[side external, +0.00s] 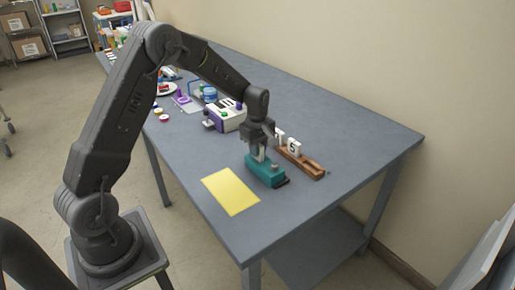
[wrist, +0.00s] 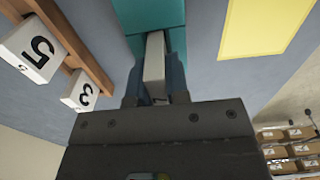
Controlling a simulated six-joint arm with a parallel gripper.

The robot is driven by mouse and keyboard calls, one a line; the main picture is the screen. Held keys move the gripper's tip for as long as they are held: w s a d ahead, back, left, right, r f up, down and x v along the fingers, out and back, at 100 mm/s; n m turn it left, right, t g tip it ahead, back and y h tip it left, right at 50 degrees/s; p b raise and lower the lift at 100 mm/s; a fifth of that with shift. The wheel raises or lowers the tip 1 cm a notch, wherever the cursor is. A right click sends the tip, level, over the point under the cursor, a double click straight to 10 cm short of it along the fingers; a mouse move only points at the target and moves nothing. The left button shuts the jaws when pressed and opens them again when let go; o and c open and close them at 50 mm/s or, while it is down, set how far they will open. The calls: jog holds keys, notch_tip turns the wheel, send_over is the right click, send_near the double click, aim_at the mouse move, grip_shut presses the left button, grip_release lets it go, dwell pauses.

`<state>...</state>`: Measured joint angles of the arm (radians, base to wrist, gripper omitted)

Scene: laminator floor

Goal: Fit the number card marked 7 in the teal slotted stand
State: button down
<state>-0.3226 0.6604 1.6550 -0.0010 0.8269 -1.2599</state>
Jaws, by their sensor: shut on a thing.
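The teal slotted stand (side external: 264,174) sits on the grey table, and its teal top also shows in the wrist view (wrist: 150,14). My gripper (side external: 260,153) points down just over the stand. In the wrist view my gripper (wrist: 156,88) is shut on a pale card (wrist: 155,56), seen edge-on between the two fingers. Its number face is hidden, so I cannot read a 7 on it. The card overlaps the teal stand in the wrist view. I cannot tell whether its lower edge is in the slot or just above it.
A wooden rack (side external: 311,169) beside the stand holds white cards, one marked 5 (wrist: 38,50) and one marked 3 (wrist: 80,91). A yellow sheet (side external: 230,191) lies in front of the stand. A white and purple machine (side external: 227,117) stands farther back. The table's right side is clear.

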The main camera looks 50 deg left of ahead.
jog(key=shift+f, duration=0.2)
dwell(0.6)
jog(key=c, duration=0.7)
grip_release()
jog(key=shift+r, duration=3.75)
